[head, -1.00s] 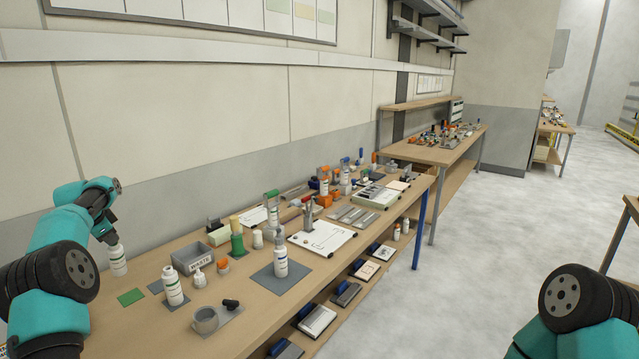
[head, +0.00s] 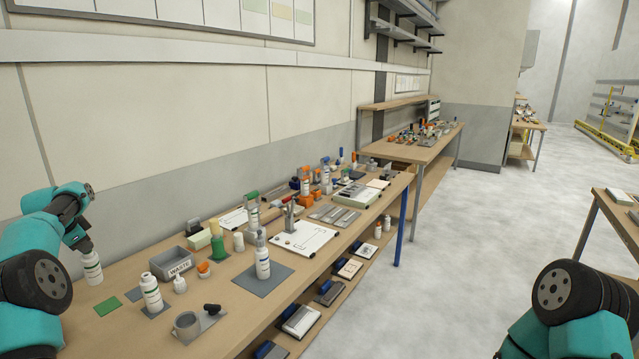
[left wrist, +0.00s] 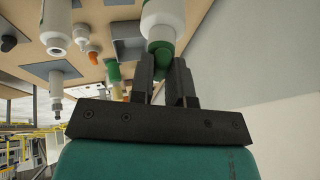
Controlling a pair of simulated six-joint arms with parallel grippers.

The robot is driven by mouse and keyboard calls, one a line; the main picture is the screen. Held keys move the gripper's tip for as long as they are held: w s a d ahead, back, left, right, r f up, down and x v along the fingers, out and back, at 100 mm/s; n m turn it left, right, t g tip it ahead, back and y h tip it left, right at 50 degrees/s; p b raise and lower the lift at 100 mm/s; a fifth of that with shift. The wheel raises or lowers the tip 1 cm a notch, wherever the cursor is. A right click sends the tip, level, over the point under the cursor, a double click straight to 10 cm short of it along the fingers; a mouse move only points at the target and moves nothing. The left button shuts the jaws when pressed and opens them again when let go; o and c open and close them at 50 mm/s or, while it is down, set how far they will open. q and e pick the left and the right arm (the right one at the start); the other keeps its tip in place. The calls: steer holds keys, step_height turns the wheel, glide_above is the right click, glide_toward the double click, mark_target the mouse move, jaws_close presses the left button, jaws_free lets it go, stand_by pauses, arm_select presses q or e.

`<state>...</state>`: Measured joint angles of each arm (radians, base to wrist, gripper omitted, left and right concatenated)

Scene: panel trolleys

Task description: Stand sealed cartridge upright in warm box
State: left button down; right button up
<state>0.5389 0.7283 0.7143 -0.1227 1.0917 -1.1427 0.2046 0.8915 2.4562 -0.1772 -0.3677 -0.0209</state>
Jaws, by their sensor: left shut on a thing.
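My left gripper (head: 83,243) is shut on a white cartridge (head: 92,269) with green markings. It hangs nearly upright from the gripper over the left part of the bench. In the left wrist view the fingers (left wrist: 162,68) close around the green top of the cartridge, and its white body (left wrist: 163,18) points away from the gripper.
A small green pad (head: 107,305) lies just below the cartridge. Another bottle (head: 262,258) stands on a grey mat. Open floor (head: 480,240) lies right of the bench.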

arm_select(q)
steer(key=shift+r, duration=0.1)
steer(key=shift+r, duration=2)
steer(key=shift+f, duration=0.1)
steer(key=shift+f, duration=1.95)
steer(key=shift+r, duration=0.1)
